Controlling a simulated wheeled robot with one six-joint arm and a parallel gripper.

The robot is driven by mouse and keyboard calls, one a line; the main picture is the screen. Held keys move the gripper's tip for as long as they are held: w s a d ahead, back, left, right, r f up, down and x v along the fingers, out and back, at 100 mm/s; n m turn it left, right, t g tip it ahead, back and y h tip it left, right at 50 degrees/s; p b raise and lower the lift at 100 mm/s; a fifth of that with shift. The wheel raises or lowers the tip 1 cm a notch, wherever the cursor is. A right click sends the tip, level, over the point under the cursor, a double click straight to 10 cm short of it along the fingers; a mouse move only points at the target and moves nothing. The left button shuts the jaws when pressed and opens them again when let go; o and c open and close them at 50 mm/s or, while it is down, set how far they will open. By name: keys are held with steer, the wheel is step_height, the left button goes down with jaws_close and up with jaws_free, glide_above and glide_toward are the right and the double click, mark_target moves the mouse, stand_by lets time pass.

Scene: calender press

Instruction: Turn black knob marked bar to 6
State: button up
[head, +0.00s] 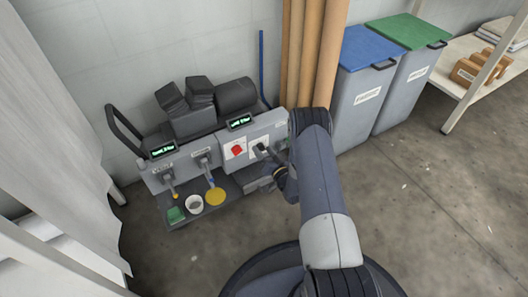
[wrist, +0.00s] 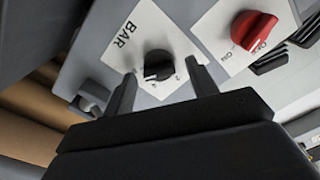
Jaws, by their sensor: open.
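The black knob (wrist: 158,65) sits on a white plate marked BAR (wrist: 122,36) in the wrist view. A pale pointer mark and small scale markings show at its lower edge; I cannot read which number it points to. My gripper (wrist: 161,69) is open, with one finger to the left and one to the right of the knob. The fingertips are close to the plate, and gaps show between them and the knob. I cannot tell whether they touch the plate. In the head view my gripper (head: 263,153) is at the machine's front, and the black knob is hard to make out there.
A red knob (wrist: 254,31) on its own plate is right of the black one; it also shows in the head view (head: 237,149). Brown tubes (head: 310,55) stand behind. Floor at right is clear.

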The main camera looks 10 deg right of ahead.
steer(key=p+v, duration=0.3)
steer(key=v, duration=0.7)
steer(key=shift+s, duration=0.25)
steer(key=b+x, duration=0.3)
steer(key=x, duration=0.8)
steer(key=shift+d, duration=0.1)
steer(key=shift+s+n, duration=0.1)
steer(key=shift+n, duration=0.2)
